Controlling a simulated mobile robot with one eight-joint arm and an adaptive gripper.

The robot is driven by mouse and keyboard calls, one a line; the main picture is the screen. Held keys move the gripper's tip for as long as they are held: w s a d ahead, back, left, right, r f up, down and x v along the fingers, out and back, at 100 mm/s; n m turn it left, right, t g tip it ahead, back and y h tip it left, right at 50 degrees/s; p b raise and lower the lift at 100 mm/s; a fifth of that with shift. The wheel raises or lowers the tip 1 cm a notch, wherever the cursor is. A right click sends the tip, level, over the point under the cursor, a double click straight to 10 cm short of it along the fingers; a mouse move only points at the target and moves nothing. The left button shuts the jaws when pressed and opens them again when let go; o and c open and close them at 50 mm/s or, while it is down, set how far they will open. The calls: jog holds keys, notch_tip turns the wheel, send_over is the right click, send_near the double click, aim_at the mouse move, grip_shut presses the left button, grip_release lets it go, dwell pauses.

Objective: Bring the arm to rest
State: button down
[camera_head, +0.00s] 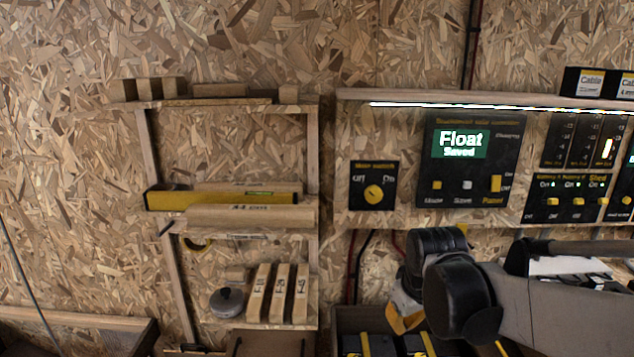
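My arm (560,312) reaches in from the lower right. Its grey link ends in dark, rounded joints in front of the lower part of the control panel wall. I cannot make out my gripper or its fingertips in this view. The control panel (345,140) is mounted on the chipboard wall at the right.
A wooden shelf frame (312,150) hangs left of the panel, holding a yellow level (165,199), a rolled tube and several labelled wooden blocks. A dark crate (345,322) with yellow-marked items stands below the panel, partly behind my arm. A wooden ledge is at lower left.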

jog(key=s+r+m+t, duration=0.1)
jog(key=s+m, duration=0.1)
jog(key=s, duration=0.6)
jog(key=s+d+r+m+t, duration=0.1)
jog(key=s+r+m+t, duration=0.1)
jog(key=s, duration=0.6)
jog(key=shift+d+r, duration=0.1)
jog(key=shift+d, duration=0.05)
